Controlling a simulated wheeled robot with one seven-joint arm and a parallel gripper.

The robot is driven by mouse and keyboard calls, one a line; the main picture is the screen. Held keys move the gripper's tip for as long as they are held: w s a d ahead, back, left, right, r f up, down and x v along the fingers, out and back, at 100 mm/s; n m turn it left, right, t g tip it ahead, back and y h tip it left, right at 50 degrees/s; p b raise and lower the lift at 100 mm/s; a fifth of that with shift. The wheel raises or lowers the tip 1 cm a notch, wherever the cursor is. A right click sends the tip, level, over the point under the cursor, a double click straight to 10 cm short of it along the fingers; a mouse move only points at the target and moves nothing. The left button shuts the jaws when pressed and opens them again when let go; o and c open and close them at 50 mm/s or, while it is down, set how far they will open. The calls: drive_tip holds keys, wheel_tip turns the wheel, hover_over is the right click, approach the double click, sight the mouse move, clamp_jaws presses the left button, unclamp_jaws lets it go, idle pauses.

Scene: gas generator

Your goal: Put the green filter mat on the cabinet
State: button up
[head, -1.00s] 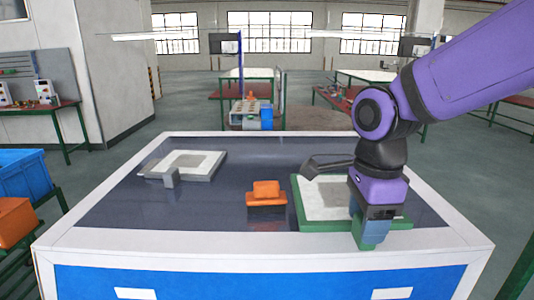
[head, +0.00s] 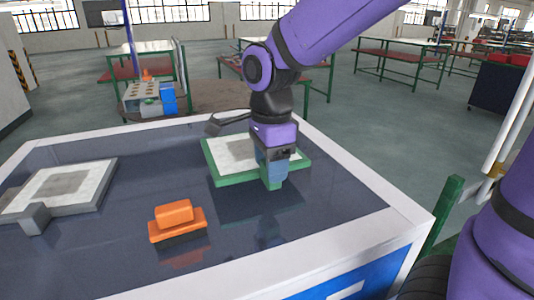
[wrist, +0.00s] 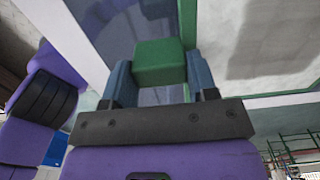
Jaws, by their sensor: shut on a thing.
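The green filter mat (head: 228,182) has a green frame, a pale grey-white pad and a green block handle. My gripper (head: 272,176) is shut on this handle at the mat's near right side. In the wrist view the green handle (wrist: 160,62) sits between the two blue fingers, with the frame and pale pad to the right. The mat looks roughly level and held above the dark top of the cabinet (head: 330,208), with a dark reflection below it. The exact gap is hard to tell. The fingers hide part of the handle.
A grey-framed mat (head: 65,190) with a grey block lies on the cabinet top at left. An orange block (head: 177,218) stands on the top at front centre. The top's right front is clear. A green post (head: 447,208) stands beyond the right corner. Work tables stand behind.

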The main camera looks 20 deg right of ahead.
drive_tip(key=w+d, duration=0.2)
drive_tip(key=w, duration=0.1)
drive_tip(key=w+d, duration=0.1)
drive_tip(key=w, duration=0.2)
drive_tip(key=w+d+f, duration=0.1)
drive_tip(key=w+d, duration=0.1)
drive_tip(key=w, duration=0.2)
drive_tip(key=shift+d, duration=0.35)
drive_tip(key=shift+w+f, duration=0.15)
drive_tip(key=shift+f, duration=1.8)
drive_tip(key=o, duration=1.1)
drive_tip(key=shift+c, duration=0.2)
wheel_tip(320, 180, up, 12)
drive_tip(key=s+d+n+t, duration=0.2)
drive_tip(key=s+d+n, duration=0.1)
drive_tip(key=s+n, duration=0.6)
drive_tip(key=s+d+r+n+t, duration=0.1)
drive_tip(key=s+d+n+t, duration=0.2)
drive_tip(key=s+n, duration=0.6)
drive_tip(key=shift+s+r, duration=0.15)
drive_tip(key=shift+s, duration=1.9)
